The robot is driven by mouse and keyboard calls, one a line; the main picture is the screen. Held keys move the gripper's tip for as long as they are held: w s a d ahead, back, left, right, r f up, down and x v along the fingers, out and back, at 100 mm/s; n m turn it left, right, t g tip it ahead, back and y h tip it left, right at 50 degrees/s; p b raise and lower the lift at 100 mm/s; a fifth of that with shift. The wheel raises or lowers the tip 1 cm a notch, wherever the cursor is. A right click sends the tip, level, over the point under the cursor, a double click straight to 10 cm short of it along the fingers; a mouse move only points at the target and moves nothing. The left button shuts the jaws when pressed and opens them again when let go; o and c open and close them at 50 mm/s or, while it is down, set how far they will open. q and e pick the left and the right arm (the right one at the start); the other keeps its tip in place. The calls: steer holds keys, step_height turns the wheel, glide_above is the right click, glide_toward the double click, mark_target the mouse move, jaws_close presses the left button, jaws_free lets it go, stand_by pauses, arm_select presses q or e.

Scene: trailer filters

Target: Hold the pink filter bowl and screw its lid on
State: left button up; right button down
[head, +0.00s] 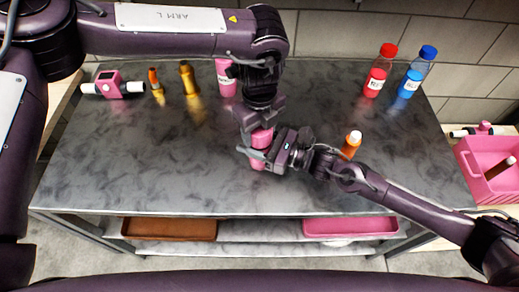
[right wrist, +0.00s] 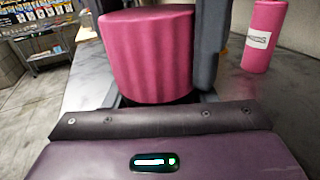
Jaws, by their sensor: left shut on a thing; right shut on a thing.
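My left gripper (head: 261,127) reaches down from above and is shut on the upper pink piece (head: 262,138), which looks like the lid. My right gripper (head: 262,157) comes in from the right and is shut on the pink filter bowl (head: 258,164) just below it. The two pink pieces are in line, one over the other. The grippers hide the joint between them, so I cannot tell whether they touch. In the right wrist view a ridged pink cylinder (right wrist: 148,58) stands upright beyond the right wrist, with a dark finger beside it.
A labelled pink bottle (head: 226,80) stands behind the left gripper. An orange bottle with a white cap (head: 351,146) stands close to the right arm. Red (head: 376,78) and blue (head: 410,80) bottles stand at the back right. The grey table's (head: 130,165) front left is clear.

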arm_select(q)
steer(key=o, duration=1.2)
steer(key=shift+c, duration=0.2)
step_height(320, 180, up, 12)
arm_select(e)
steer(key=c, duration=0.5)
jaws_free()
steer(key=shift+d, duration=0.1)
